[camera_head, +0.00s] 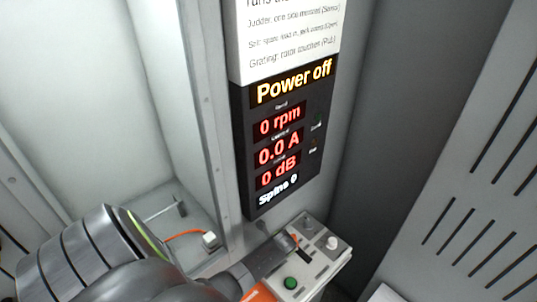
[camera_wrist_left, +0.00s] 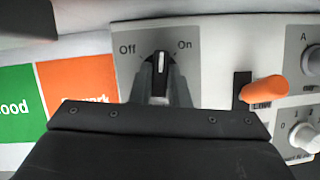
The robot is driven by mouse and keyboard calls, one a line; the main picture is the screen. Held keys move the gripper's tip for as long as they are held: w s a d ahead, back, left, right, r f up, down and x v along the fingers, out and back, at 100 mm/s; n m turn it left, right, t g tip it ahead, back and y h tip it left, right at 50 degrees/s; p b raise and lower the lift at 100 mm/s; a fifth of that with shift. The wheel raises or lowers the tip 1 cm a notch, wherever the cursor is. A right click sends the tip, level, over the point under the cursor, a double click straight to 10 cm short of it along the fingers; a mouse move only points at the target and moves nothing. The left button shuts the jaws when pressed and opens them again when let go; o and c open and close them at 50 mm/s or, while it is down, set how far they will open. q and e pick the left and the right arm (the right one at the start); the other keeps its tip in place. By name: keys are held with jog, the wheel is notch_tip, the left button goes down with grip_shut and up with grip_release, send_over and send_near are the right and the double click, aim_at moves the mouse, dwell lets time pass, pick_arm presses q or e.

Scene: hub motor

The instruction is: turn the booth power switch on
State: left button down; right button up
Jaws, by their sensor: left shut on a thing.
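The booth power switch (camera_wrist_left: 160,62) is a dark rotary knob with a white pointer line, between the printed words Off and On in the left wrist view. Its pointer stands about straight up in that picture, between the two words. My left gripper (camera_wrist_left: 160,88) is shut on the knob, one finger on each side. In the head view my left gripper (camera_head: 270,256) reaches over the control panel (camera_head: 322,262) and hides the switch. The display (camera_head: 291,84) reads "Power off", with 0 rpm, 0.0 A and 0 dB. My right gripper is not in view.
An orange lever (camera_wrist_left: 264,90) sits right of the switch, with more knobs (camera_wrist_left: 303,136) beyond it. Green and orange labels (camera_wrist_left: 72,88) lie left of the panel. A metal post (camera_head: 209,120) stands left of the display.

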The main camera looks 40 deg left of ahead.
pick_arm(q)
jog(key=m+t, duration=0.1)
jog(key=m, duration=0.2)
jog(key=shift+s+a+m+t, duration=0.1)
jog(key=shift+m+t, duration=0.2)
jog(key=shift+m+t+h, duration=0.5)
jog(key=shift+m+h, duration=0.1)
jog(key=shift+m, duration=1.2)
jog(key=c, duration=1.4)
grip_release()
jog(key=shift+s+r, duration=0.1)
